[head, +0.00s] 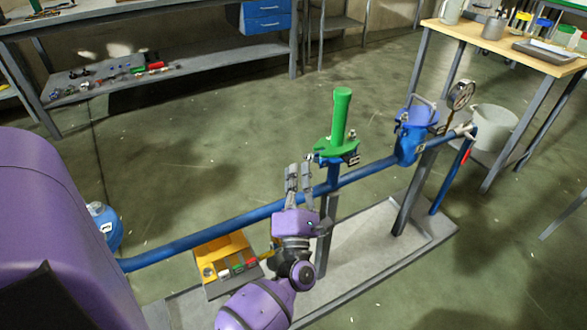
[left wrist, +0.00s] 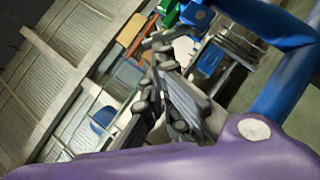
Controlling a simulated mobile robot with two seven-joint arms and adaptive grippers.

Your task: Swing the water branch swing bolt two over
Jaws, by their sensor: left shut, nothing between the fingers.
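A green cylinder on a green flange (head: 337,148) stands on the blue pipe (head: 225,222), with small metal bolts at the flange's rim. A blue fitting (head: 412,132) with a metal handle and its own tag sits farther right on the pipe. I cannot tell which bolt is swing bolt two. My left gripper (head: 300,170) is shut and empty, just left of the green flange and apart from it, fingers pointing up. In the left wrist view the gripper (left wrist: 165,75) shows near the middle, with a bit of green (left wrist: 170,12) beyond it. My right gripper is out of view.
A yellow box (head: 224,255) with coloured buttons is below the pipe. Grey posts rise from the base plate (head: 345,240). A round gauge (head: 461,94) and white bucket (head: 494,126) are at the right, near a wooden table (head: 500,52). The floor behind the pipe is clear.

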